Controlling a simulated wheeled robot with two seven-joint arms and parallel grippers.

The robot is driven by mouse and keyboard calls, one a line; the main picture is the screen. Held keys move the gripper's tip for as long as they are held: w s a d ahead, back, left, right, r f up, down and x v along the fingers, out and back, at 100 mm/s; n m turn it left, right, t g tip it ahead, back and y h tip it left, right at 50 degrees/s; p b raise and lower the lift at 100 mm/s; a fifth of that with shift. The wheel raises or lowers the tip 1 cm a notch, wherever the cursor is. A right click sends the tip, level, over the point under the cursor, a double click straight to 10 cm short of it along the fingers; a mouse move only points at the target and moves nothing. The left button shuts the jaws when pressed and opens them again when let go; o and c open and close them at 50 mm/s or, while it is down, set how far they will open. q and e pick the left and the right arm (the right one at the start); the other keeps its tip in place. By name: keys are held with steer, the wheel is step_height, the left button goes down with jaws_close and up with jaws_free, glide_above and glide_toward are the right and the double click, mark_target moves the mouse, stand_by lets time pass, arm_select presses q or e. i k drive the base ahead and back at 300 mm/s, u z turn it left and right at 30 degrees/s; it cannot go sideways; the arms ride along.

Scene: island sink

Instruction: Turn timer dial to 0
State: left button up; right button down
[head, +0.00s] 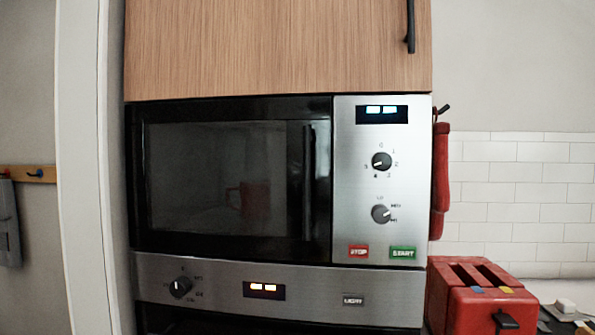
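The timer dial (381,161) is the upper black knob on the microwave's steel control panel (350,190). Small numbers ring it, with 0 at the top. Its light pointer mark seems to point left and slightly down, near the 5; the exact setting is too small to read surely. A second black knob (381,213), with power labels, sits below it. The microwave (230,180) has its dark door shut, and a lit display (382,114) above the timer dial. Neither of my grippers is in view.
Red STOP (358,252) and green START (403,253) buttons sit below the knobs. An oven panel (215,291) with another knob (180,287) lies beneath. A red toaster (485,300) stands at the lower right. A red cloth (440,185) hangs beside the microwave.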

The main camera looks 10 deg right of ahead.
mark_target(382, 161)
steer(key=z, duration=2)
steer(key=k, duration=0.85)
steer(key=u, duration=1.1)
steer(key=i, duration=0.55)
steer(key=u, duration=0.1)
